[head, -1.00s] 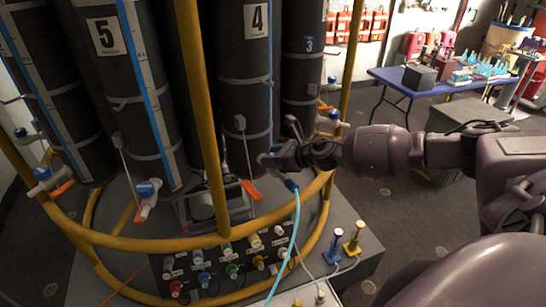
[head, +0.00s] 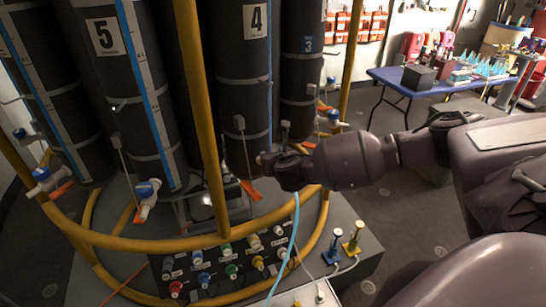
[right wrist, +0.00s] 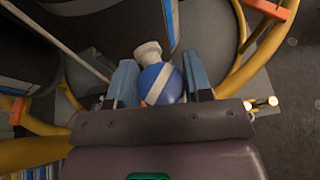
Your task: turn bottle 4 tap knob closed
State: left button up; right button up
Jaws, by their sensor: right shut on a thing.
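Bottle 4 is a tall dark cylinder (head: 243,85) with a white number 4 label, standing upright in the rack in the head view. Its tap is low on its right side, mostly hidden behind my right gripper (head: 274,168). In the right wrist view, the tap knob (right wrist: 160,84) is a rounded blue piece with a white stripe, with a white tap end above it. The two bluish fingers of my right gripper (right wrist: 160,80) stand on either side of the knob, shut on it. My left gripper is in neither view.
A yellow tubular frame (head: 205,120) rings the bottles. Bottle 5 (head: 110,90) and bottle 3 (head: 302,75) flank bottle 4. A light blue hose (head: 294,225) hangs below my gripper. A panel of coloured connectors (head: 225,265) sits below. A blue table (head: 400,78) stands far right.

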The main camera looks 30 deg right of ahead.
jog(key=m+g+h, duration=0.2)
jog(key=m+h, duration=0.2)
jog(key=shift+g, duration=0.3)
jog(key=shift+d+m+g+h, duration=0.1)
jog(key=shift+m+g+h, duration=1)
jog(key=shift+m+h, duration=0.4)
jog(key=shift+r+m, duration=0.1)
jog(key=shift+m, duration=0.2)
jog(key=o, duration=0.9)
jog(key=b+v, duration=0.1)
jog(key=v, duration=0.9)
jog(key=shift+s+a+r, duration=0.15)
jog(key=shift+a+r, duration=0.05)
jog(key=shift+a, duration=0.1)
jog(key=shift+g, duration=0.3)
